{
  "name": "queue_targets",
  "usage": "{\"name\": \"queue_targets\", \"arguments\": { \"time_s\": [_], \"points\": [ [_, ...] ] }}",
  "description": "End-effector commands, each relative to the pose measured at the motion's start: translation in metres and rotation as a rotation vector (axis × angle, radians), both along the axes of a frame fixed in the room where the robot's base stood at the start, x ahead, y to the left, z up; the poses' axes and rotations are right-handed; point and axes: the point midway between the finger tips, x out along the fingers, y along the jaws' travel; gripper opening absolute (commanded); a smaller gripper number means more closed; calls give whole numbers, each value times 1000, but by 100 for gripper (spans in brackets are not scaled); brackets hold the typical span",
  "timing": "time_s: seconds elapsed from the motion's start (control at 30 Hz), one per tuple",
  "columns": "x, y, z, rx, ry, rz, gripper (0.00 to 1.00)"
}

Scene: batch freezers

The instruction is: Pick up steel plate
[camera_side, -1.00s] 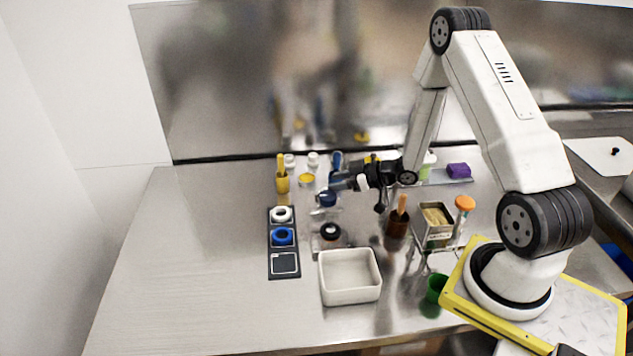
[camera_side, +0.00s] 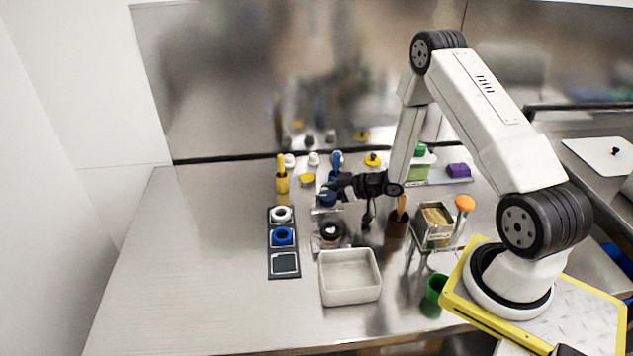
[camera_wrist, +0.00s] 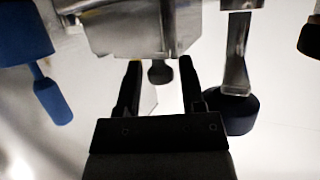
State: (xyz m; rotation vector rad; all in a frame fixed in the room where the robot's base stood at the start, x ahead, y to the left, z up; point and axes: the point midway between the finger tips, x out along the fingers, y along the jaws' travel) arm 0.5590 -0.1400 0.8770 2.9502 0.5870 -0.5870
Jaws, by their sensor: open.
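A shiny steel piece (camera_wrist: 128,30), which looks like the steel plate, fills the top middle of the wrist view, just beyond my fingertips. My gripper (camera_wrist: 160,68) is open, with one finger on each side of a small dark rounded end (camera_wrist: 160,73) below that piece. Whether the fingers touch the steel cannot be told. In the side view my gripper (camera_side: 328,190) is low over the bench, close to a dark blue round part (camera_side: 327,199). A thin steel edge (camera_side: 322,211) shows just below it. The gripper hides part of this spot.
A dark tray (camera_side: 284,248) with white and blue rings and a white bin (camera_side: 349,289) lie in front. A brown pot (camera_side: 396,225) and a rack (camera_side: 435,225) stand to the right. The left bench is clear.

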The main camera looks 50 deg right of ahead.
Motion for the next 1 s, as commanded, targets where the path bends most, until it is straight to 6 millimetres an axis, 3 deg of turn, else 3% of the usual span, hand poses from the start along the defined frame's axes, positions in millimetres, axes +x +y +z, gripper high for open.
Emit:
{"name": "queue_targets", "arguments": {
  "time_s": [0.47,0.57,0.63,1.0],
  "points": [
    [0,0,0,1,0,0,50],
    [0,0,0,1,0,0,25],
    [0,0,0,1,0,0,3],
    [0,0,1,0,-1,0,0]
  ]
}}
